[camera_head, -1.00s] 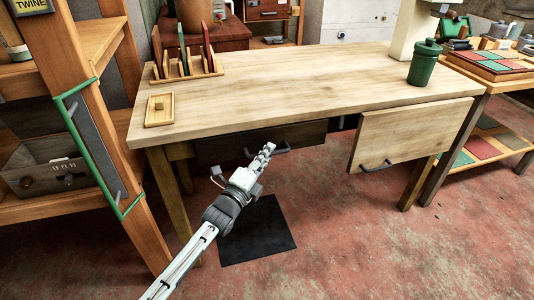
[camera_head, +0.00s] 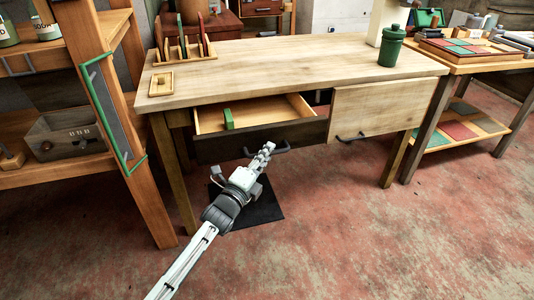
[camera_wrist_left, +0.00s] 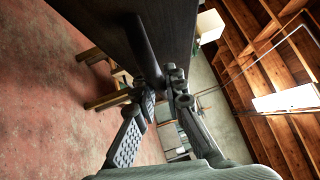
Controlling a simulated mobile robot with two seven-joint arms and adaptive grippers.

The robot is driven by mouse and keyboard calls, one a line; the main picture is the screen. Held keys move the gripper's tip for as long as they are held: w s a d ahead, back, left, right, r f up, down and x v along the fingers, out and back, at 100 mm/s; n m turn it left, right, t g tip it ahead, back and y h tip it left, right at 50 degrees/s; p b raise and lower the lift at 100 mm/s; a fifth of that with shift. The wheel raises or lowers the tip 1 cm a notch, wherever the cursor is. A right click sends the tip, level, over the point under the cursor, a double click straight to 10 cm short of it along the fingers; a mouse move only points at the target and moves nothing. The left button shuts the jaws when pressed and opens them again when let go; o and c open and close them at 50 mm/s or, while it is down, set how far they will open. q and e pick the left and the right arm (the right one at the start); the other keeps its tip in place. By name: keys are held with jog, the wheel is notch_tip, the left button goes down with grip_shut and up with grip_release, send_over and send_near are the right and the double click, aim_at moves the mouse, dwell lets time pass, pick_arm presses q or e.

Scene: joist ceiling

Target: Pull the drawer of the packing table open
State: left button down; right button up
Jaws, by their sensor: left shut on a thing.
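The packing table (camera_head: 290,60) has a pale wooden top. Its left drawer (camera_head: 262,138) has a dark front and stands partly open, showing a light wooden inside with a green block (camera_head: 228,119) in it. A dark bar handle (camera_head: 283,148) is on the drawer front. My left gripper (camera_head: 266,152) is at the left part of this handle. In the left wrist view, the fingers (camera_wrist_left: 160,92) are shut around the dark handle (camera_wrist_left: 146,50), beside the dark drawer front (camera_wrist_left: 185,30). My right gripper is not in view.
A pale panel with its own handle (camera_head: 352,137) is at the table's right front. A wooden shelf (camera_head: 90,90) with a green frame stands close on the left. Another table (camera_head: 480,66) stands on the right. The red floor (camera_head: 330,240) in front is clear.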

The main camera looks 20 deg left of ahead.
pick_arm(q)
jog(key=shift+s+d, duration=0.3)
jog(key=shift+s, duration=0.05)
jog(key=c, duration=1.6)
grip_release()
jog(key=shift+o, duration=0.2)
jog(key=shift+s, duration=0.1)
jog(key=v, duration=1.1)
jog(key=shift+s, duration=0.4)
jog(key=shift+a+f, duration=0.15)
